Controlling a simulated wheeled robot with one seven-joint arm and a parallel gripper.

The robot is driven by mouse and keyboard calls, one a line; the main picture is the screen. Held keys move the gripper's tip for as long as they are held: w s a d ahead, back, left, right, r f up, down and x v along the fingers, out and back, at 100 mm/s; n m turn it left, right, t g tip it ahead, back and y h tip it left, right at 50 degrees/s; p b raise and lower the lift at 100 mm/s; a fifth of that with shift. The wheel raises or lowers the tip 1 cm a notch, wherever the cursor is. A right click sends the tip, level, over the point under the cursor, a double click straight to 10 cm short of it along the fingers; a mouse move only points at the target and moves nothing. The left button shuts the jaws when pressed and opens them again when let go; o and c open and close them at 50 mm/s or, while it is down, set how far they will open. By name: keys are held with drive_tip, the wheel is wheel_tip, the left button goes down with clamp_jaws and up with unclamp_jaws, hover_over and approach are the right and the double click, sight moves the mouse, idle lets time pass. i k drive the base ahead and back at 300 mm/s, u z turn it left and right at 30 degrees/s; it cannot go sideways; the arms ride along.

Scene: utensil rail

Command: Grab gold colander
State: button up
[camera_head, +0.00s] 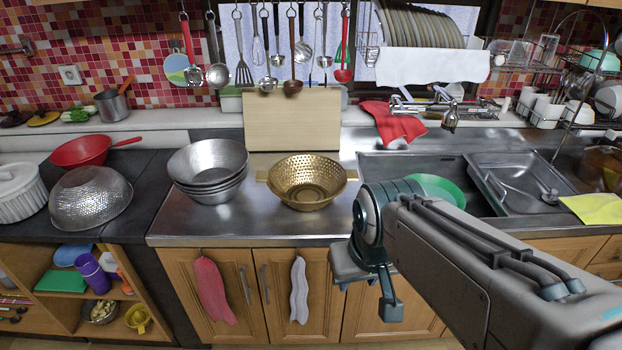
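The gold colander (307,183) stands upright on the steel counter, left of the sink. It is a perforated bowl with a handle at each side, and it looks empty. My gripper (366,290) is in front of the counter's front edge, lower and to the right of the colander, apart from it. One finger points downward; the arm comes in from the lower right. The gap between the fingers is not clear from this angle.
Steel bowls (208,170) are stacked left of the colander, and a cutting board (292,119) leans behind it. Utensils hang from a rail above. The sink (425,172) with a green bowl (436,189) lies to the right. Bare counter (235,225) is free in front.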

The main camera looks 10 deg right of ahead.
sight(305, 183)
drive_tip(key=z, duration=0.3)
drive_tip(key=i, duration=1)
